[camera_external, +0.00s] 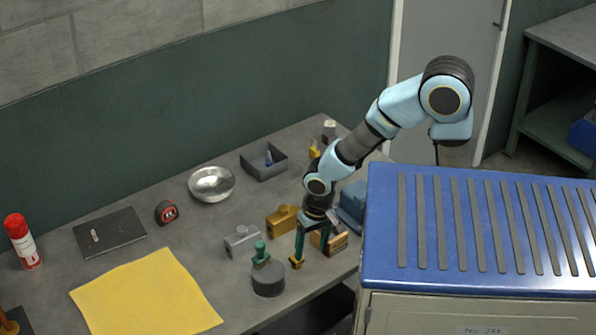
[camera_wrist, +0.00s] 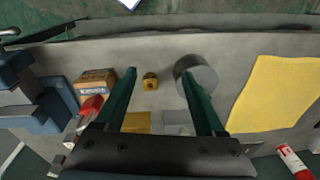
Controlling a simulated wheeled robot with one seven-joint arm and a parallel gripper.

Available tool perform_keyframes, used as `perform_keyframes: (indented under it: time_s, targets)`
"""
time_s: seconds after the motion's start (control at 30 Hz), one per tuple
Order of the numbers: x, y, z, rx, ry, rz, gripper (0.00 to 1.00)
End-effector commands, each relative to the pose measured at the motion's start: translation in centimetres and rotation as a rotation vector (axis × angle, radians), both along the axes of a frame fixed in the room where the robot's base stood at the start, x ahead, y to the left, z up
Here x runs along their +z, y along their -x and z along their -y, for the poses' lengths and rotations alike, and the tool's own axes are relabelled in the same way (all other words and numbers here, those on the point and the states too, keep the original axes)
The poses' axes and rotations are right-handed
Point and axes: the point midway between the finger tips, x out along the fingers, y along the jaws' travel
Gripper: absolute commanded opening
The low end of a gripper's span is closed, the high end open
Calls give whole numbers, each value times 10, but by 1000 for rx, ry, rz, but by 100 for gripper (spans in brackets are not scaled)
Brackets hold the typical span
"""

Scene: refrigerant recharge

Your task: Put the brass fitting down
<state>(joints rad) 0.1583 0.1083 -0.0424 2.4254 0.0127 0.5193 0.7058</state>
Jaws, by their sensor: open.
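The brass fitting (camera_wrist: 150,82) is a small yellow piece with a dark spot. In the wrist view it shows in the gap between the two fingers of my gripper (camera_wrist: 158,74), clear of both. In the outside view the fitting (camera_external: 296,263) shows at the lower end of the left finger, low over the grey worktop, and seems to rest on it. My gripper (camera_external: 312,252) points down with its two dark green fingers spread apart. The fingers hold nothing. Contact between a fingertip and the fitting cannot be told from the outside view.
A dark grey cylinder (camera_external: 268,281) and a green-knobbed piece (camera_external: 261,254) stand close on the left. A brass-coloured block (camera_external: 281,221) and a grey block (camera_external: 241,242) lie behind. A cardboard box (camera_external: 335,243) and a blue vise (camera_external: 352,203) are right. A yellow cloth (camera_external: 147,297) lies far left.

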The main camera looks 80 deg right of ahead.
Motion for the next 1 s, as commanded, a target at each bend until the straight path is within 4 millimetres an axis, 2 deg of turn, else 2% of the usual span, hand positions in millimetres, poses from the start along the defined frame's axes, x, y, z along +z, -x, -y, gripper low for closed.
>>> perform_keyframes:
  time_s: [0.1,0.2,0.33,0.5,1.0]
  targets:
    - [-1,14,-16,341,35,16,72]
    - [-2,23,-25,569,62,26,72]
    - [-3,30,-31,750,85,33,72]
    - [-4,32,-33,818,94,35,72]
    - [-4,32,-33,814,93,34,72]
